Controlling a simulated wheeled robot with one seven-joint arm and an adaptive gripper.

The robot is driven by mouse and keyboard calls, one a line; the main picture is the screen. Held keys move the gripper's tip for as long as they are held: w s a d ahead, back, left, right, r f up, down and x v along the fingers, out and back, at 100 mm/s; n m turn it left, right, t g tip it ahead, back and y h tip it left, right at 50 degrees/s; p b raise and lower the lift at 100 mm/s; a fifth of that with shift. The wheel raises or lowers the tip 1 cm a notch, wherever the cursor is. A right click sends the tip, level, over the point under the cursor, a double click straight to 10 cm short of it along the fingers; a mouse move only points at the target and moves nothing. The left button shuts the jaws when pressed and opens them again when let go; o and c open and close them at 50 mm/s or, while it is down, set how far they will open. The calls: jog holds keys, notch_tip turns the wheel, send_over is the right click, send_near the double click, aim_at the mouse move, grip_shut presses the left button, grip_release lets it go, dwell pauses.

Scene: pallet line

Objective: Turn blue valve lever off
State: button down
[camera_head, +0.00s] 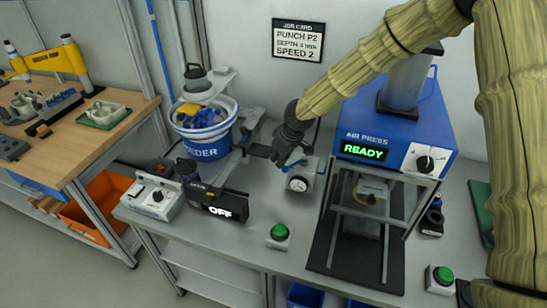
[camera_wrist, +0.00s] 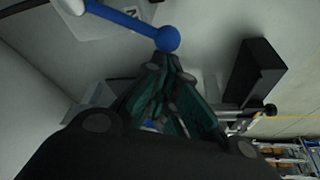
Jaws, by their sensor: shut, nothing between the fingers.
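The blue valve lever (camera_wrist: 135,24) shows at the top of the wrist view as a blue bar with a round blue knob (camera_wrist: 167,39) at its end. My gripper (camera_wrist: 168,72) is shut and empty, its fingertips close to the knob; I cannot tell whether they touch it. In the head view my gripper (camera_head: 279,160) is at the back of the bench, just above and behind a round white gauge (camera_head: 298,184). I cannot make out the lever in that view; my gripper and wrist may hide it.
The blue air press (camera_head: 395,135), reading READY, stands to the right. The feeder bowl (camera_head: 203,135) and a black box reading OFF (camera_head: 219,207) stand to the left. A green button (camera_head: 279,233) is at the front. A job card (camera_head: 298,40) hangs behind.

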jog(key=shift+s+d+b, duration=0.2)
jog(key=shift+s+d, duration=0.1)
jog(key=shift+s, duration=0.3)
jog(key=shift+s+d+b, duration=0.2)
jog(key=shift+s+d, duration=0.05)
jog(key=shift+s, duration=0.3)
jog(key=shift+s+d, duration=0.1)
notch_tip(320, 180, up, 10)
jog(key=b, duration=0.2)
jog(key=shift+a+b, duration=0.25)
jog(key=shift+b, duration=0.05)
dwell(0.4)
jog(key=shift+r, duration=0.15)
